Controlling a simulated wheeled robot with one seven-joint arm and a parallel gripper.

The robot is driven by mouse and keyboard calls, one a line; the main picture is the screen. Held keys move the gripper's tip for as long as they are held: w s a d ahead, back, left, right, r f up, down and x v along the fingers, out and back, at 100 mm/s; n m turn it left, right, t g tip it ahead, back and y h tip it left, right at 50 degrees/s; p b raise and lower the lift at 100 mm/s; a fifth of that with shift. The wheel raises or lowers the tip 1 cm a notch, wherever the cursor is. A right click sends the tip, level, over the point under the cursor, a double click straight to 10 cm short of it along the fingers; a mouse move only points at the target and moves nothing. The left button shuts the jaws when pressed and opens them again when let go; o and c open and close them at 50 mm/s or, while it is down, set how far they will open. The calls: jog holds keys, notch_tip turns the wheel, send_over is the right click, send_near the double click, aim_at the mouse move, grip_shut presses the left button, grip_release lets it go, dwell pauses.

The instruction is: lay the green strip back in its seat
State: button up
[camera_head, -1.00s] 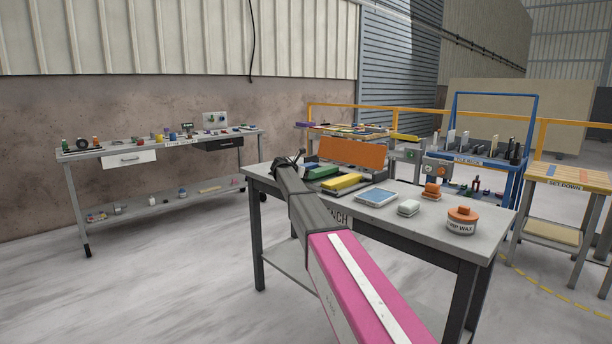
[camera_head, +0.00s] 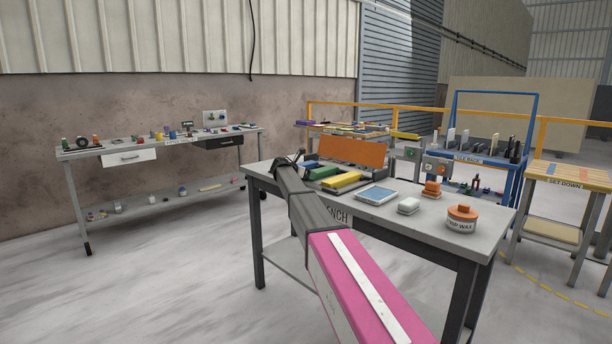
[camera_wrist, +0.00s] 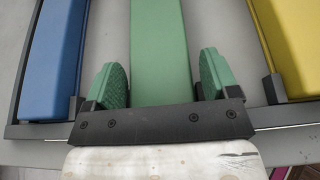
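The green strip (camera_wrist: 160,50) lies between the blue strip (camera_wrist: 55,60) and the yellow strip (camera_wrist: 295,40) in the wrist view, roughly in line with them. My gripper (camera_wrist: 162,82) is open, with one green-padded finger on each side of the green strip. A narrow gap shows beside the right pad; the left pad is very close to the strip. The green strip (camera_head: 322,172) also shows in the head view, beside the yellow strip (camera_head: 343,180). The strip's near end and underside are hidden, so I cannot tell how fully it is seated.
A dark frame edge (camera_wrist: 40,131) runs along the strips' near ends. An orange panel (camera_head: 352,151) stands behind them on the bench.

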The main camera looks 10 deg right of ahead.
jog(key=shift+f, duration=0.15)
jog(key=shift+r, duration=0.2)
jog(key=r+v, duration=0.1)
jog(key=v, duration=1.1)
